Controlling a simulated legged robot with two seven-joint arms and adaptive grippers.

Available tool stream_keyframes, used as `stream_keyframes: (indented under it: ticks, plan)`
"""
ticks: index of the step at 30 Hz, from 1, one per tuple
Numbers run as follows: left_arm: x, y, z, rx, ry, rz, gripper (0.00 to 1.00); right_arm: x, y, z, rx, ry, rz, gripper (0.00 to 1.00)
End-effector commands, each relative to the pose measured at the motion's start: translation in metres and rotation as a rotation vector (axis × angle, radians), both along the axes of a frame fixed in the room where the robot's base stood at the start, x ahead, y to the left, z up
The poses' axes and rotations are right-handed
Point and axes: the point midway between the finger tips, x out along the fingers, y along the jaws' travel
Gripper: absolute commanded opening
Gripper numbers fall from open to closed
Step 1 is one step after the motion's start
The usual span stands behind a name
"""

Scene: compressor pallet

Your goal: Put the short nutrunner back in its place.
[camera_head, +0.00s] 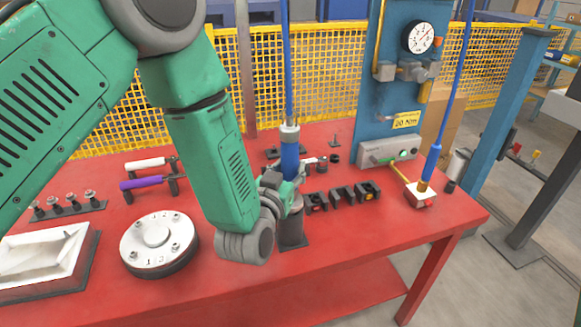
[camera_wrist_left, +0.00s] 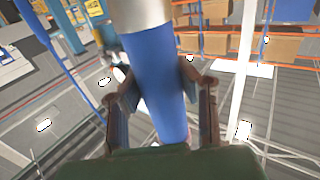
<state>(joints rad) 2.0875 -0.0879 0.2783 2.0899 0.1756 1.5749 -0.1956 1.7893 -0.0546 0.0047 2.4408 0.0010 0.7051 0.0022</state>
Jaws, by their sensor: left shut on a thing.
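The short nutrunner (camera_head: 290,158) is a blue upright cylinder with a silver collar, hanging on a blue hose. My left gripper (camera_head: 284,185) is shut around its lower body. In the left wrist view, its blue body (camera_wrist_left: 155,85) stands between the two fingers of the left gripper (camera_wrist_left: 160,100). A dark cylindrical holder (camera_head: 291,228) on a flat base stands on the red table directly below the gripper. The gripper hides the tool's lower end, so I cannot tell whether it sits in the holder or above it. My right gripper is not in view.
Black sockets (camera_head: 342,196) stand right of the holder. A round metal flange (camera_head: 158,243) and a purple-handled tool (camera_head: 142,183) lie left. The red table's (camera_head: 370,240) front right is clear.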

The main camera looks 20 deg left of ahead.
Motion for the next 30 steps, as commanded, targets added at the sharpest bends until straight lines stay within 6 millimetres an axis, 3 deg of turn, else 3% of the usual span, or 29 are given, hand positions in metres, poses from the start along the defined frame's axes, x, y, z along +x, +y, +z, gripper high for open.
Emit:
stream_keyframes:
  ticks: [29, 30]
  plan:
    - [0.001, 0.000, -0.015, 0.000, -0.006, 0.000, 0.00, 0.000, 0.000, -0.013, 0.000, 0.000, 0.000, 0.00]
    - [0.001, 0.000, -0.015, 0.000, -0.007, 0.000, 0.41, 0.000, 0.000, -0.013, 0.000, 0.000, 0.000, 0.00]
